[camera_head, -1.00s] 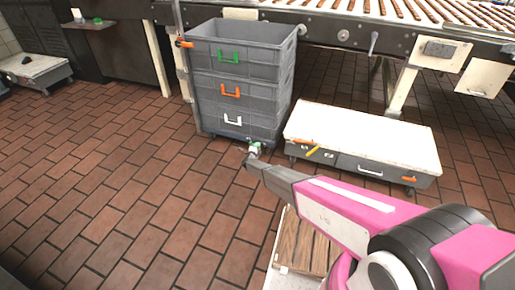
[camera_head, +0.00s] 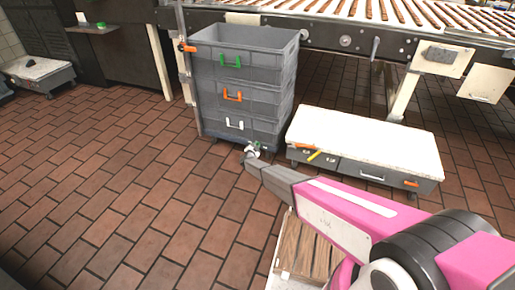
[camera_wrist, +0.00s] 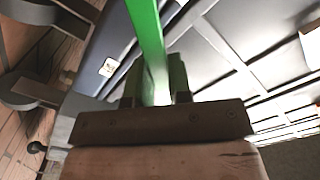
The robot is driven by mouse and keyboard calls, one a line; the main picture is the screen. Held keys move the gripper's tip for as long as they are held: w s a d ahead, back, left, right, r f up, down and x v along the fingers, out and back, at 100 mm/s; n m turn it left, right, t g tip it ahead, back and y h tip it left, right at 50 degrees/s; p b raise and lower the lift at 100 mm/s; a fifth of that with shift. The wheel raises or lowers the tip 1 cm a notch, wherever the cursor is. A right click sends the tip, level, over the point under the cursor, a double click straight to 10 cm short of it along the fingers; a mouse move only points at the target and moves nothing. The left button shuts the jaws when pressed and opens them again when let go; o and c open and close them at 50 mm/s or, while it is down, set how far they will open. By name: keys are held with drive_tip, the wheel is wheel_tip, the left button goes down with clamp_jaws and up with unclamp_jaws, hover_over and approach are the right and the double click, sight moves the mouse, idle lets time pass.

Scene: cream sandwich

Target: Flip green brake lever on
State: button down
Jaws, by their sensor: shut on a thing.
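The green brake lever (camera_wrist: 147,30) is a flat bright green bar in the wrist view, running from the top edge down between my gripper's fingers. My gripper (camera_wrist: 155,88) is shut on it, and its fingers partly hide the lever's lower part. In the head view, my gripper (camera_head: 253,151) is low at the foot of the grey crate stack, by its front right corner. Only a small patch of green shows there, and the lever's angle is too small to tell.
Grey stacked crates (camera_head: 215,97) with green, orange and white handles stand behind my gripper. A low white-topped cart (camera_head: 365,138) with orange levers stands close on the right. A conveyor (camera_head: 400,45) runs behind. The tiled floor (camera_head: 110,190) at left is clear.

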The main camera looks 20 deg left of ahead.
drive_tip(key=shift+a+r+n, duration=0.25)
drive_tip(key=shift+a+n, duration=0.2)
drive_tip(key=shift+n, duration=0.65)
drive_tip(key=c, duration=1)
unclamp_jaws()
drive_tip(key=shift+c, duration=0.2)
drive_tip(key=s, duration=1)
drive_tip(key=shift+s+a, duration=0.35)
drive_tip(key=shift+a, duration=0.05)
drive_tip(key=shift+r, duration=0.1)
